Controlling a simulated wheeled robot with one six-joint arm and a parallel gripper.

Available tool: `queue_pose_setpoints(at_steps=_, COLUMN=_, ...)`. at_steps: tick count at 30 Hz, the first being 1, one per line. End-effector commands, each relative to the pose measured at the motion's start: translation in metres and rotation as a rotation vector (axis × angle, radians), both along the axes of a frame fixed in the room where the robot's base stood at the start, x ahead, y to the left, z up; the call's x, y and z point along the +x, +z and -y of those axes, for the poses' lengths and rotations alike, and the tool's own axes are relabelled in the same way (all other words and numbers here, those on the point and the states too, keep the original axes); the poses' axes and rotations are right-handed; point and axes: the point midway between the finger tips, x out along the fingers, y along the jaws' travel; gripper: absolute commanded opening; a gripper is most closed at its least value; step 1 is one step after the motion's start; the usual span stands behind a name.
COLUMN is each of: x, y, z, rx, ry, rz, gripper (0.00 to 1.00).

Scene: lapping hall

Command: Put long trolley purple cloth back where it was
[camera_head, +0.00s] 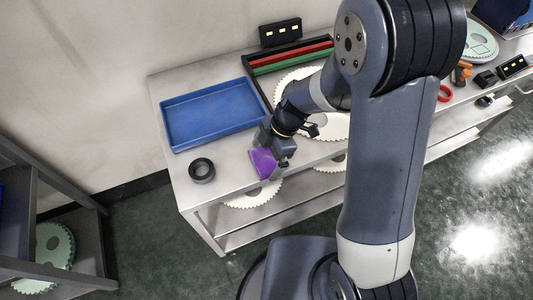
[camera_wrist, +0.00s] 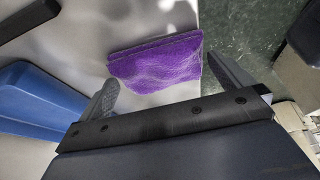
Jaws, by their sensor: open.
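The purple cloth (camera_head: 263,163) lies on the metal trolley top (camera_head: 223,183), near its front edge. In the wrist view the folded-looking purple cloth (camera_wrist: 157,62) lies just ahead of and partly between the fingers. My gripper (camera_head: 277,158) is over the cloth and hides part of it in the head view. In the wrist view my gripper (camera_wrist: 168,88) is open, one finger on each side of the cloth's near part. I cannot tell whether either finger touches it.
A blue tray (camera_head: 212,114) stands left of my gripper, and a black ring (camera_head: 201,170) lies in front of it. Behind are a dark tray with red and green bars (camera_head: 290,57) and a large toothed disc (camera_head: 335,124). A shelf unit (camera_head: 62,240) stands at left.

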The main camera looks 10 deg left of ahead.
Motion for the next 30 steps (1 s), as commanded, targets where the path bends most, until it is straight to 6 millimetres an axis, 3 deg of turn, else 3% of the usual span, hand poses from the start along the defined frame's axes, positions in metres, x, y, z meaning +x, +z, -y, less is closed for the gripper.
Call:
queue_pose_setpoints(at_steps=18, x=0.023, y=0.102, z=0.035, rx=0.001, ry=-0.001, rz=0.002, gripper=1.0)
queue_pose_setpoints(at_steps=30, x=0.024, y=0.112, z=0.039, rx=0.0, ry=0.0, rz=-0.001, gripper=1.0)
